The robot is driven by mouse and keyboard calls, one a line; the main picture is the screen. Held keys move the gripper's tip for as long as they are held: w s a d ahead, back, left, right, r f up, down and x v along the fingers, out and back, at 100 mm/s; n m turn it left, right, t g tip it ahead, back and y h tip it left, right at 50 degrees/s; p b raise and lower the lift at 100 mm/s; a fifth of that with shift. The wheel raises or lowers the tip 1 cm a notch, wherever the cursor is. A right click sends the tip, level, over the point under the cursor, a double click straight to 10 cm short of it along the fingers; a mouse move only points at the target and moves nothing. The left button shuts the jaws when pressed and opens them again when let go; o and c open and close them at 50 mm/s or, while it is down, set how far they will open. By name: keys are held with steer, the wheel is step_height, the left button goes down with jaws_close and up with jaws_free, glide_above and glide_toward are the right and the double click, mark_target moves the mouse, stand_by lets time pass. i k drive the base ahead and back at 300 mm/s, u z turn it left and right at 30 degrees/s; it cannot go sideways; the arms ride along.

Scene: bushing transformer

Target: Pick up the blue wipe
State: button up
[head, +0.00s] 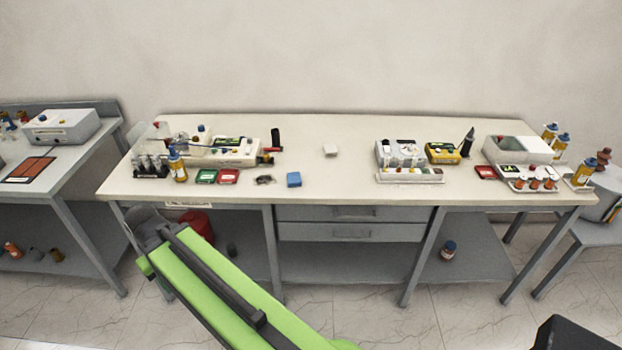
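A small blue folded block, which looks like the blue wipe (294,180), lies on the white tabletop (330,185) near its front edge, left of centre. Nothing covers it. My green and black arm reaches from the bottom of the head view toward the front left of the table, below the tabletop level in the picture.
Left of the wipe lie a small dark item (265,180), red (228,177) and green (206,177) boxes. A white block (330,151) lies behind it to the right. A white rack (410,176) stands farther right. The tabletop between wipe and rack is clear.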

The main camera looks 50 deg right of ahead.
mark_target(294, 180)
steer(key=i, duration=1.5)
